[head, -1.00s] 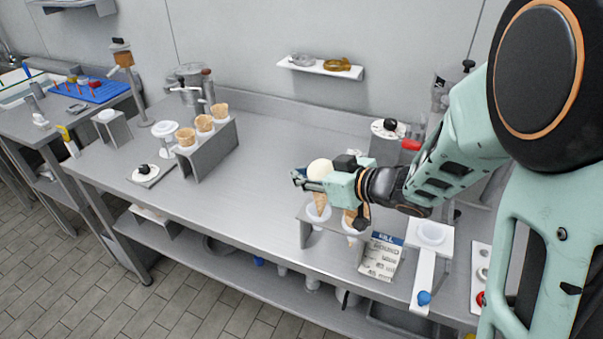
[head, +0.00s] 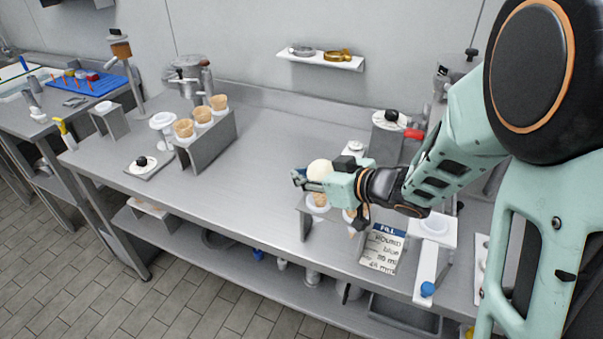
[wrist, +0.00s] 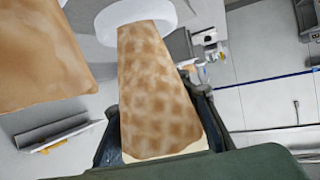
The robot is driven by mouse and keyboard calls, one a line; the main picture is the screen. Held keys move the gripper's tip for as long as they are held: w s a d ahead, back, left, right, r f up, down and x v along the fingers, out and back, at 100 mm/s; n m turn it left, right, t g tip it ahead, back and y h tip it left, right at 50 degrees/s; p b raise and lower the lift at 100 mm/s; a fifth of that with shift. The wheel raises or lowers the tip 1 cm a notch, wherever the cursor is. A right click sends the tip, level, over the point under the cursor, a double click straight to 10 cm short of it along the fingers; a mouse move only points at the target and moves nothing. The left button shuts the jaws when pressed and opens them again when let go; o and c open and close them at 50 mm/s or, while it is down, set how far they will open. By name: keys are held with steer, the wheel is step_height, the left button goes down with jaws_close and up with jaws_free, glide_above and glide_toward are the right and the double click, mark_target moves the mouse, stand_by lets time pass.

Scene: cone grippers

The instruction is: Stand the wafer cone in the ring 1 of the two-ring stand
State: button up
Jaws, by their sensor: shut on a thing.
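The wafer cone (wrist: 155,95) is in my gripper (head: 312,180), narrow end down, with a pale scoop (head: 319,169) on top. Its lower part (head: 320,198) is inside the left ring (head: 318,208) of the two-ring stand (head: 304,226). In the wrist view the white ring (wrist: 135,18) surrounds the cone's far end; whether it bears on the ring cannot be told. My gripper is shut on the cone just above the stand. A second cone (wrist: 40,55) stands beside it in the right ring, partly hidden by my gripper in the head view.
A fill card (head: 384,248) and a white dispenser stand with a blue knob (head: 427,270) are close on the right. A grey rack (head: 208,148) with several cones is at the left. The counter between rack and stand is clear. A wall shelf (head: 320,61) is behind.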

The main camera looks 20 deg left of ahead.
steer(key=shift+f+b, duration=0.95)
steer(key=shift+f, duration=0.35)
steer(key=o, duration=1)
steer(key=v, duration=1.2)
